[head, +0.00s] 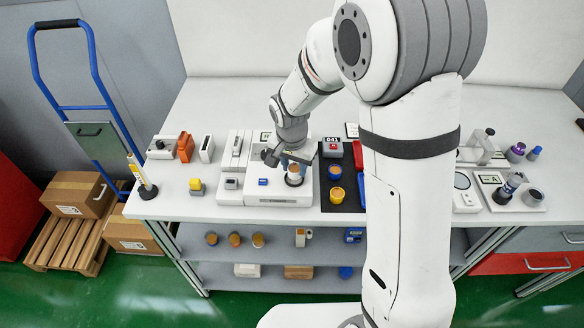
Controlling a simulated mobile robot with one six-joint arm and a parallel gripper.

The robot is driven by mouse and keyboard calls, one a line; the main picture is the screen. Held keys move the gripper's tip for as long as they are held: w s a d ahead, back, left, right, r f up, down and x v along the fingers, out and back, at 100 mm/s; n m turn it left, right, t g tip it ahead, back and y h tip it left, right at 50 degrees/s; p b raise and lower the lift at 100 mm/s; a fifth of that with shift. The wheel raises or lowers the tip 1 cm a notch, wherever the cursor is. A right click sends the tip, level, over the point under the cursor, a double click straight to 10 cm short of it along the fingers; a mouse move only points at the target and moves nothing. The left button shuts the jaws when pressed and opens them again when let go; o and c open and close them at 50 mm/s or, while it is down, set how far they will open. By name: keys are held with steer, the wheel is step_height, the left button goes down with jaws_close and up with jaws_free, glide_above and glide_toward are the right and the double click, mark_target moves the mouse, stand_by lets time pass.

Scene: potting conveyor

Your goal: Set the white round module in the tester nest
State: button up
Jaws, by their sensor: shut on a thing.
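My gripper (293,163) points down over the white tester (262,199) near the middle of the bench. It is shut on a small round module (295,171), whose pale side shows just below the fingers. The module is at the dark round nest (294,182) on the tester's right side. Its lower end meets the nest in this view, but I cannot tell whether it is seated or just above. The fingers hide part of the module.

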steer(key=shift+f, duration=0.75)
steer(key=shift+f, duration=0.1)
steer(key=shift+f, duration=0.15)
steer(key=o, duration=1.1)
steer(key=shift+c, duration=0.2)
